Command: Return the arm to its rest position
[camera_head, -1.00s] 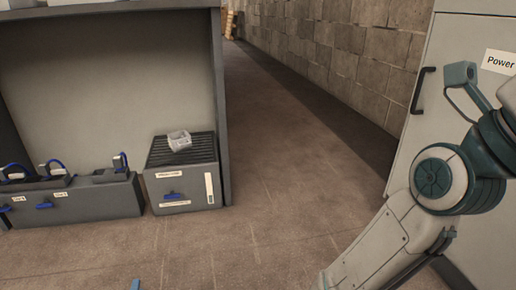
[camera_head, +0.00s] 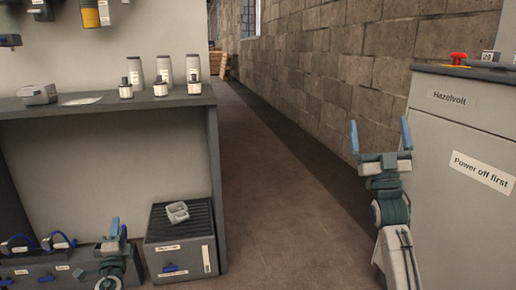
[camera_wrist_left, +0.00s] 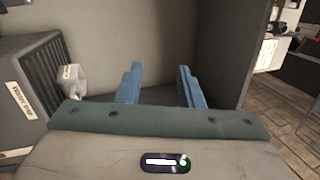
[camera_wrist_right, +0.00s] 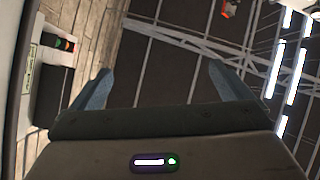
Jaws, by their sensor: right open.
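My right gripper (camera_head: 380,136) points upward beside the grey cabinet on the right, its two blue fingers spread and nothing between them. In the right wrist view the open fingers (camera_wrist_right: 158,80) face the ceiling. My left gripper (camera_head: 119,232) is low at the left, in front of the row of bins under the workbench. In the left wrist view its blue fingers (camera_wrist_left: 158,78) are apart and empty, in front of a grey panel.
A grey cabinet (camera_head: 455,190) with a red button (camera_head: 458,58) stands close to my right arm. A workbench (camera_head: 100,112) holds several bottles. Beneath it, a small grey part (camera_head: 178,212) lies on a waste bin (camera_head: 183,262). The aisle (camera_head: 285,185) between is clear.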

